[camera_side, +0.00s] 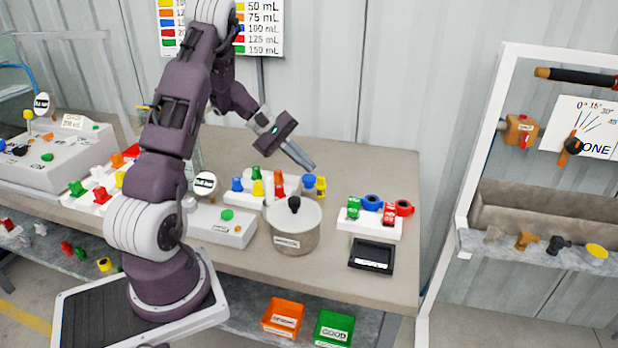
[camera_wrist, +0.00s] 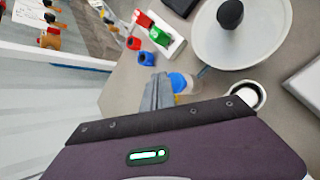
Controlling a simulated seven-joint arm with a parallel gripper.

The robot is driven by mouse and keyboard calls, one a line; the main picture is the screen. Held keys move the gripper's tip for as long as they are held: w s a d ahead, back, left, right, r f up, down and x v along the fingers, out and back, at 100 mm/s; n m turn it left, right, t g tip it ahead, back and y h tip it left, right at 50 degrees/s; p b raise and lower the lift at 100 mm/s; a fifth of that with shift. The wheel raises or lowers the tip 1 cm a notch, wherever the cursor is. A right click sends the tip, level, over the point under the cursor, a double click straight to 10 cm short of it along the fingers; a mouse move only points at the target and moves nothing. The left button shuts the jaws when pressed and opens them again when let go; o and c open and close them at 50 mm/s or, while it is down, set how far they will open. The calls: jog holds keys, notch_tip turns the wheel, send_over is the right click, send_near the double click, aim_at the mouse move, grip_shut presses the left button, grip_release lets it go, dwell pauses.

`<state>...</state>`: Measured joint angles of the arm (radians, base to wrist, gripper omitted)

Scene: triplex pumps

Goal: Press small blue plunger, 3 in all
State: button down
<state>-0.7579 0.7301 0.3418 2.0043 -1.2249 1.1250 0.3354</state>
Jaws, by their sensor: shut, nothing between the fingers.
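My gripper (camera_side: 311,166) is shut and empty, pointing down to the right above the back of the bench. Just below its tip in the side view is a blue-topped piece (camera_side: 309,181), next to a yellow and blue one (camera_side: 321,187). In the wrist view the shut fingers (camera_wrist: 157,92) are beside a blue cap (camera_wrist: 180,82); I cannot tell if they touch it. I cannot tell which blue piece is the small plunger.
A metal pot (camera_side: 296,235) with a black knob stands in front of the gripper. To its right are a white block (camera_side: 368,226) with green, red and blue parts and a black tray (camera_side: 372,255). The bench's back right corner is clear.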

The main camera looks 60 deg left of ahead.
aim_at(305, 177)
jog(key=shift+f, duration=0.45)
jog(key=shift+f, duration=0.95)
dwell(1.0)
jog(key=shift+r, duration=1.4)
jog(key=shift+r, duration=2.5)
